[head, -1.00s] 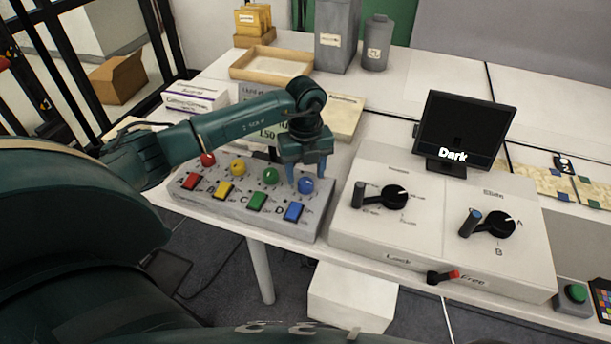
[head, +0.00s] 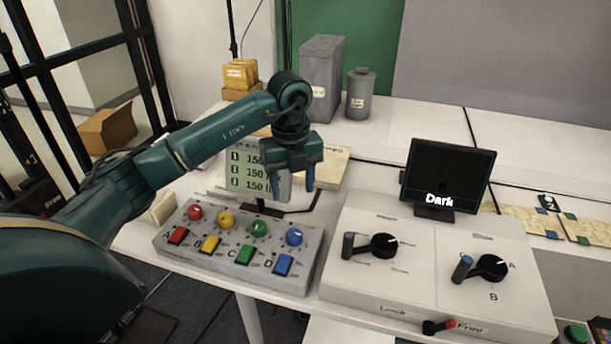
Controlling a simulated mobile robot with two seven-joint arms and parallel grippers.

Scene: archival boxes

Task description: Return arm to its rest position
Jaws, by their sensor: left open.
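My left arm comes in from the left over the table. Its gripper (head: 294,180) points down with its blue fingers apart and nothing between them. It hangs above and behind the grey button box (head: 168,241), in front of part of a small display (head: 247,172) that reads 150 on several lines. The fingers look clear of the buttons and knobs. My right gripper is not in view.
A white control panel (head: 345,281) with two black dials stands right of the button box. A dark monitor (head: 447,178) reading "Dark" is behind it. A grey box (head: 320,75) and a grey canister (head: 360,95) stand at the back. The white table (head: 405,125) has free room there.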

